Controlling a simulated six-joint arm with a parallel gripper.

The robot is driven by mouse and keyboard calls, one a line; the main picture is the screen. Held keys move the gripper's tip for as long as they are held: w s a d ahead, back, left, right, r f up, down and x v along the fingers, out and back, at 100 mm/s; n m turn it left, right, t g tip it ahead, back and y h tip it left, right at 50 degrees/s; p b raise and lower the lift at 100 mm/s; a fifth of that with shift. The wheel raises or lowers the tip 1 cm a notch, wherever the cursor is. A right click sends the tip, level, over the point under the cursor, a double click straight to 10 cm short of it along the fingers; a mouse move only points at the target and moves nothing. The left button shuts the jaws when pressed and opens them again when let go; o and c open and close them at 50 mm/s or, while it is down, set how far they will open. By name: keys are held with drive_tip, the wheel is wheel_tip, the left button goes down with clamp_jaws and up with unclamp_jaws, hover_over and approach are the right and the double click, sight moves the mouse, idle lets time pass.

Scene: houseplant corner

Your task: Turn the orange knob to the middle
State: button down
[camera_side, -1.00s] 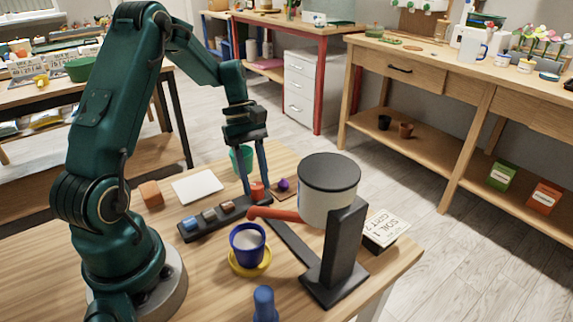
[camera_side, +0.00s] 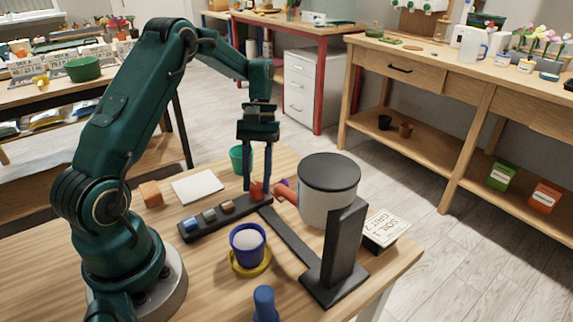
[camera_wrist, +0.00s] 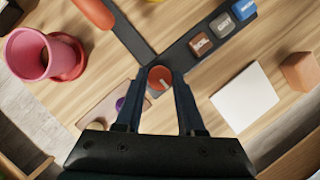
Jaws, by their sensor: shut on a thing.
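The orange knob (camera_side: 256,190) stands at the right end of a dark bar (camera_side: 190,232) with blue (camera_side: 190,224), grey (camera_side: 209,215) and brown (camera_side: 227,206) label blocks. My gripper (camera_side: 257,187) points down with both fingers on the knob and is shut on it. In the wrist view the knob (camera_wrist: 160,78) sits between the fingertips (camera_wrist: 160,82). It bears a small pale mark; its exact direction is too small to tell. In the wrist view the brown block (camera_wrist: 200,43) is nearest the knob, then grey (camera_wrist: 222,25), then blue (camera_wrist: 243,9).
A grey hopper (camera_side: 327,207) on a black stand (camera_side: 343,255) has an orange spout (camera_side: 287,194). A blue pot (camera_side: 247,256) with pale contents stands on a yellow saucer (camera_side: 236,265). A white card (camera_side: 197,187) and an orange block (camera_side: 150,194) lie behind the bar. A pink pot (camera_wrist: 30,62) is near.

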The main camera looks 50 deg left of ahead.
idle(0.4)
drive_tip(key=c, duration=0.5)
unclamp_jaws()
drive_tip(key=shift+w+a+r, duration=0.1)
drive_tip(key=shift+r, duration=0.05)
drive_tip(key=shift+v, duration=2.4)
drive_tip(key=s+d+r+m+t+y, duration=0.3)
drive_tip(key=d+r+m+t, duration=0.1)
drive_tip(key=d+r, duration=0.6)
drive_tip(key=shift+s+d+f+m+t, duration=0.4)
drive_tip(key=shift+s+d+m+t, duration=0.35)
drive_tip(key=shift+s, duration=0.9)
drive_tip(key=shift+s+d+f+m+t, duration=0.4)
drive_tip(key=shift+s+m+t, duration=0.55)
drive_tip(key=shift+s, duration=0.65)
drive_tip(key=shift+s+d+f+m+t, duration=0.35)
drive_tip(key=shift+s+d+m+t, duration=0.45)
drive_tip(key=shift+s, duration=0.85)
